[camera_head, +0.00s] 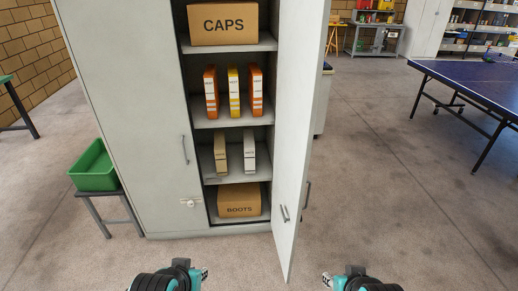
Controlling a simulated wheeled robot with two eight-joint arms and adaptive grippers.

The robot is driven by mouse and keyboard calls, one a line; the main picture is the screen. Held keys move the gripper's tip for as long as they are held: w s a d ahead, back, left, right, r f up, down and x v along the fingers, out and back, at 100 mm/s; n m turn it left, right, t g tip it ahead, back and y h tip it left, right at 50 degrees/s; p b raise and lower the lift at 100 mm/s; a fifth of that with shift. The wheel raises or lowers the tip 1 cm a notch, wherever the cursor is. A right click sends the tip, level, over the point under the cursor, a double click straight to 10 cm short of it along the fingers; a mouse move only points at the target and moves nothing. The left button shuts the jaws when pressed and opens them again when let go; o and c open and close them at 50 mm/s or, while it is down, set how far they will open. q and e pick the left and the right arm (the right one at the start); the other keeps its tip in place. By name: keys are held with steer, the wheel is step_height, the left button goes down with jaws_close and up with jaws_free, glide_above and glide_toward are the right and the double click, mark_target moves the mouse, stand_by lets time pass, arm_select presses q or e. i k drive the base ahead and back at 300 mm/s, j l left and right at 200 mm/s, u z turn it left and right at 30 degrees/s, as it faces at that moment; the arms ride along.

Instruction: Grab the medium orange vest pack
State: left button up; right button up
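Three upright packs stand side by side on the second shelf of the cabinet (130,110). The left one is an orange pack (210,93), the middle one a yellow pack (234,92), and the right one another orange pack (256,91). Each has a white label, too small to read, so I cannot tell which is medium. My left gripper (204,275) and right gripper (327,281) are at the bottom edge, low in front of the cabinet and well away from the packs. Only small parts of both show, and their finger opening is unclear.
The cabinet's right door (300,120) stands open toward me; the left one is closed. Other shelves hold a CAPS box (223,24), two pale packs (235,153) and a BOOTS box (239,201). A green bin (94,168) is left, a table-tennis table (475,82) right. Floor between is clear.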

mark_target(209, 77)
steer(key=l+u, duration=0.25)
steer(key=l, duration=0.3)
steer(key=l+u, duration=0.25)
steer(key=l, duration=0.25)
steer(key=k+l+u, duration=0.1)
steer(key=l+u, duration=0.2)
steer(key=l, duration=0.25)
steer(key=i+l, duration=0.2)
steer(key=l, duration=0.2)
steer(key=i+l, duration=0.2)
steer(key=l, duration=0.25)
steer(key=i+j+z, duration=0.15)
steer(key=j, duration=0.55)
steer(key=i+j+z, duration=0.2)
steer(key=j, duration=0.55)
steer(key=j+z, duration=0.15)
steer(key=j, duration=0.6)
